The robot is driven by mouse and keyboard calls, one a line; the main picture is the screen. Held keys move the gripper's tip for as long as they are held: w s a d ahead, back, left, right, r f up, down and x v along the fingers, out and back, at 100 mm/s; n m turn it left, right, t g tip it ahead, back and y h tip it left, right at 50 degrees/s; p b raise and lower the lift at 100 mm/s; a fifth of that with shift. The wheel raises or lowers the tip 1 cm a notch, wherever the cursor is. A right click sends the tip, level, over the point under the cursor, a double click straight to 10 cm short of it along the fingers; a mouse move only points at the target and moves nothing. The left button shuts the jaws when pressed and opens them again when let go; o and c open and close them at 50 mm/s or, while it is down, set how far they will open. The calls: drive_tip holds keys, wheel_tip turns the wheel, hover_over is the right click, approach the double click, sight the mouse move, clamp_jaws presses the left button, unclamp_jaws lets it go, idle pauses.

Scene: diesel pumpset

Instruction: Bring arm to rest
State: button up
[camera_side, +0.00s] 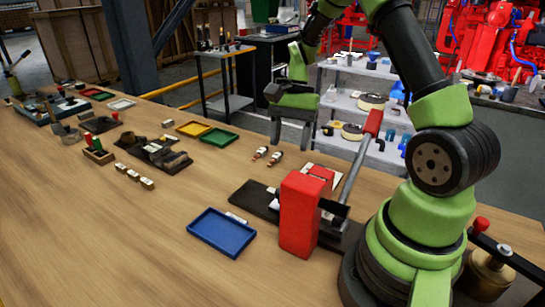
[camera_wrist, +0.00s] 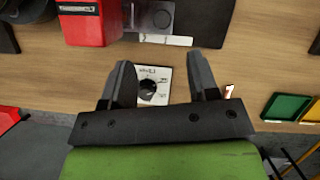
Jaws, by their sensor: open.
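My gripper (camera_wrist: 160,64) shows in the wrist view with its two dark fingers spread apart and nothing between them. It is above the back edge of the wooden table, and a white card with a black dial (camera_wrist: 152,88) lies on the table beneath the gap.
A red lever press (camera_side: 300,215) stands near my base, its lever raised, with a blue tray (camera_side: 222,232) beside it. Yellow (camera_side: 193,129) and green (camera_side: 219,138) trays lie near the back edge. A grey shelf (camera_side: 350,92) stands behind. The front left tabletop is clear.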

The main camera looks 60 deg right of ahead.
drive_tip(key=s+a+r+n+t+h, duration=0.1)
drive_tip(key=s+a+r+n+t, duration=0.15)
drive_tip(key=a+r+n, duration=0.35)
drive_tip(key=s+a+r+n+t+h, duration=0.1)
drive_tip(key=s+a+r+t+h, duration=0.2)
drive_tip(key=r, duration=0.6)
drive_tip(key=s+a+r+n+t+y, duration=0.1)
drive_tip(key=s+a+n+t, duration=0.1)
drive_tip(key=s+a+n, duration=0.2)
drive_tip(key=s+a, duration=0.1)
drive_tip(key=s, duration=0.1)
drive_tip(key=shift+s+r+t+y, duration=0.3)
drive_tip(key=shift+s+r+t, duration=0.05)
drive_tip(key=shift+s+r, duration=0.05)
